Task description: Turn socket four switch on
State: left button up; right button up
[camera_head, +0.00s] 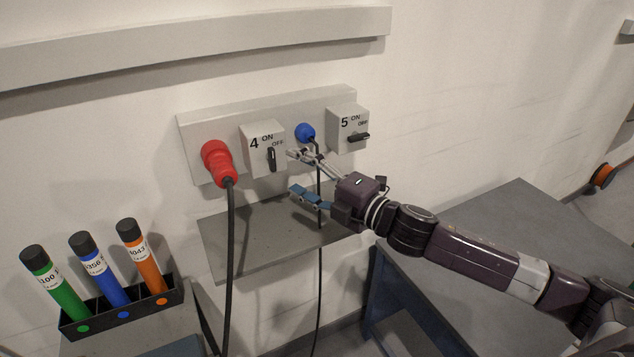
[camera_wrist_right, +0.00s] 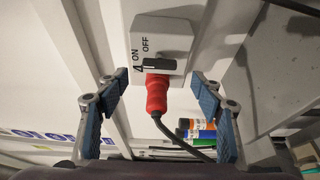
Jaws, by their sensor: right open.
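The socket four switch (camera_head: 272,159) is a black handle on a light grey box (camera_head: 256,137) marked 4, ON and OFF. The handle stands upright, in line with ON rather than turned sideways toward OFF. The right wrist view shows this handle (camera_wrist_right: 159,65) ahead, running sideways in that picture. My right gripper (camera_head: 292,172) is open and empty, to the right of the box and apart from the handle. In the right wrist view its fingers (camera_wrist_right: 160,79) are spread on both sides of the handle's line. My left gripper is not in view.
A red plug (camera_head: 216,162) with a black cable sits left of box four. A blue plug (camera_head: 305,132) sits right of it, its cable near my gripper. Box five (camera_head: 349,121) has a level handle. A grey shelf (camera_head: 262,246) lies below. A rack (camera_head: 125,310) holds coloured tubes.

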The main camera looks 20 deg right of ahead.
jog(key=shift+v, duration=2.5)
